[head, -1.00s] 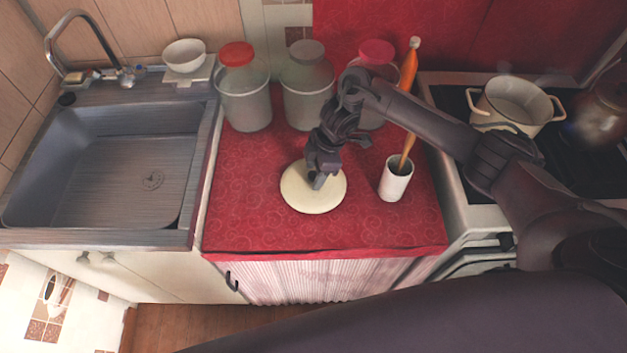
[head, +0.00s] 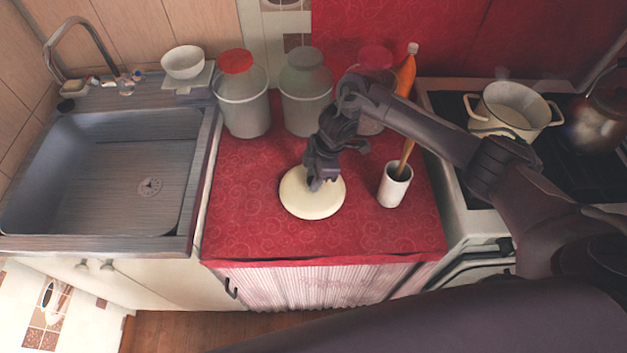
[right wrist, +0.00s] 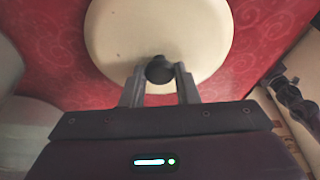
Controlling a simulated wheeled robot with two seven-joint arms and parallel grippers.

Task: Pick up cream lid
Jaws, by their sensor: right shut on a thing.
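The cream lid (head: 312,204) is a round, pale disc over the red oilcloth counter. It also fills the upper middle of the right wrist view (right wrist: 200,35), where its dark round knob (right wrist: 159,70) sits between my fingers. My right gripper (head: 315,185) is above the lid and shut on that knob; the right wrist view shows both fingertips (right wrist: 160,72) against its sides. In the head view the gripper hides the knob. I cannot tell whether the lid touches the cloth. My left gripper is not in view.
A white cup (head: 394,186) with an orange-handled utensil stands close right of the lid. Several jars, including a red-lidded one (head: 243,95), line the back. The sink (head: 100,185) is left, the stove with a cream pot (head: 512,112) right. Red cloth in front is clear.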

